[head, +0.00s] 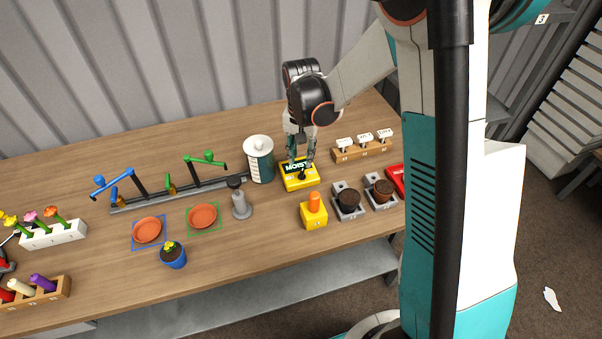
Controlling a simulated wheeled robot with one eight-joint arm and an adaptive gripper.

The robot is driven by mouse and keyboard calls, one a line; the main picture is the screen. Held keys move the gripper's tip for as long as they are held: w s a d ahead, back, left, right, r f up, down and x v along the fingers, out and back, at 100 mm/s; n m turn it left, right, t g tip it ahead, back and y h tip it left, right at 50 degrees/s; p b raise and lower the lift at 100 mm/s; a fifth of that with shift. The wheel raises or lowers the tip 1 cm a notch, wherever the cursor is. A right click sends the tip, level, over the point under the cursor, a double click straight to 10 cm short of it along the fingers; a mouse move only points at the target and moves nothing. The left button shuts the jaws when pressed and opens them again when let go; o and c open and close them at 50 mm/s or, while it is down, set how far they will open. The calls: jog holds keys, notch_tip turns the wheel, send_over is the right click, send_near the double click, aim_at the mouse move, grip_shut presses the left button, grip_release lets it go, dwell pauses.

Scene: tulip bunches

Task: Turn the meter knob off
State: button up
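The yellow meter (299,183), with the dark label "MOIST" on its top, sits on the wooden table right of the middle. Its small black knob (301,175) is on the front part of its face. My gripper (302,163) points down right above the meter, with its fingers around or just over the knob. The fingers look spread apart, one on each side. I cannot tell whether they touch the knob. The knob's setting is too small to read.
A white-lidded canister (258,158) stands close left of the meter. A yellow block with an orange top (313,212) and dark pots (348,201) stand in front. A wooden label rack (362,150) is behind right. Clear table lies at the back left.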

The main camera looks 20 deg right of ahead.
aim_at(301, 174)
notch_tip(301, 174, down, 7)
jog(key=shift+f+b, duration=0.2)
jog(key=shift+b, duration=0.8)
grip_shut()
